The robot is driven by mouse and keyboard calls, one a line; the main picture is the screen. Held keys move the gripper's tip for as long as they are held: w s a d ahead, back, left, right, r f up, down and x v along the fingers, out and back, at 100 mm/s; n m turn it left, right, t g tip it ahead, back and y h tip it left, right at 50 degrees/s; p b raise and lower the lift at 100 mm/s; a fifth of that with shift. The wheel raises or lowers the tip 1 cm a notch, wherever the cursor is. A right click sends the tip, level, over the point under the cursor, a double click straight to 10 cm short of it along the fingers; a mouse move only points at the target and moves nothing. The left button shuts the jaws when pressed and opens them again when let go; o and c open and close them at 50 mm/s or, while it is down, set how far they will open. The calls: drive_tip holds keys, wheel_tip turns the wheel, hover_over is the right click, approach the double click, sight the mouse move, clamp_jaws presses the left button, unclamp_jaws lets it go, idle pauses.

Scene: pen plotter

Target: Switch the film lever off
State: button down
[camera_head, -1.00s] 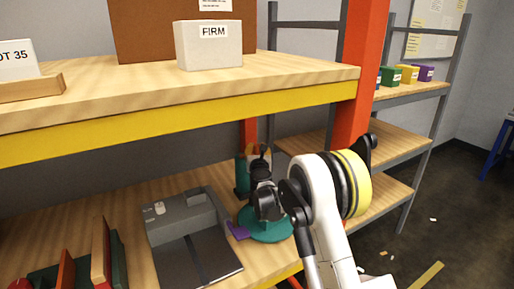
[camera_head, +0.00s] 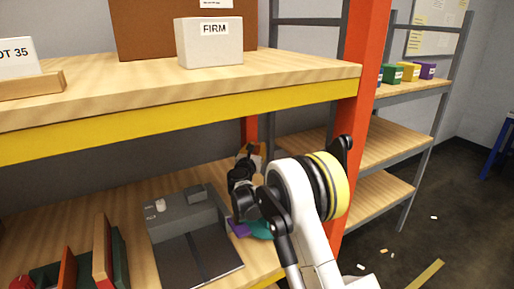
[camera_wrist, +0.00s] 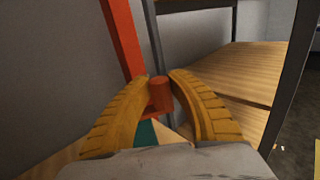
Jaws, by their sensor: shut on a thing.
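A grey pen plotter (camera_head: 182,222) with a dark flat bed sits on the lower wooden shelf. A small white lever or knob (camera_head: 160,206) stands on its upper left part, with tiny labels beside it that I cannot read. I cannot tell whether this is the film lever, or its setting. My gripper (camera_head: 252,152) is to the right of and behind the plotter, apart from it. In the wrist view, its yellow fingers (camera_wrist: 164,88) are shut on a short orange-red cylinder (camera_wrist: 160,95). The fingertips are partly hidden by my wrist in the head view.
A teal round thing (camera_head: 262,229) and a purple piece (camera_head: 238,228) lie right of the plotter under my arm. The yellow-edged upper shelf (camera_head: 190,113) hangs above; an orange-red post (camera_head: 357,130) rises at right.

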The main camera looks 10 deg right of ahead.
drive_tip(key=c, duration=1.2)
unclamp_jaws()
drive_tip(key=v, duration=1.2)
drive_tip(key=shift+s, duration=0.1)
drive_tip(key=s+d+r+m+g+y, duration=0.1)
drive_tip(key=s+d+r+m+g, duration=0.3)
drive_tip(key=s+m, duration=0.5)
drive_tip(key=s+d+r+m+g+y, duration=0.1)
drive_tip(key=s+d+r+m+g, duration=0.1)
drive_tip(key=s+d+m, duration=0.75)
drive_tip(key=s+a+f+m+g+y, duration=0.1)
drive_tip(key=s+m, duration=0.3)
drive_tip(key=s, duration=0.4)
drive_tip(key=s+a+f+m+g+y, duration=0.1)
drive_tip(key=s+a+f+m+y, duration=0.1)
drive_tip(key=s, duration=0.7)
drive_tip(key=s+a+f+m+g+y, duration=0.1)
drive_tip(key=s+a+f+m+y, duration=0.1)
drive_tip(key=s+a+m, duration=0.3)
drive_tip(key=s+f+m, duration=0.1)
drive_tip(key=s, duration=0.3)
drive_tip(key=shift+m, duration=0.35)
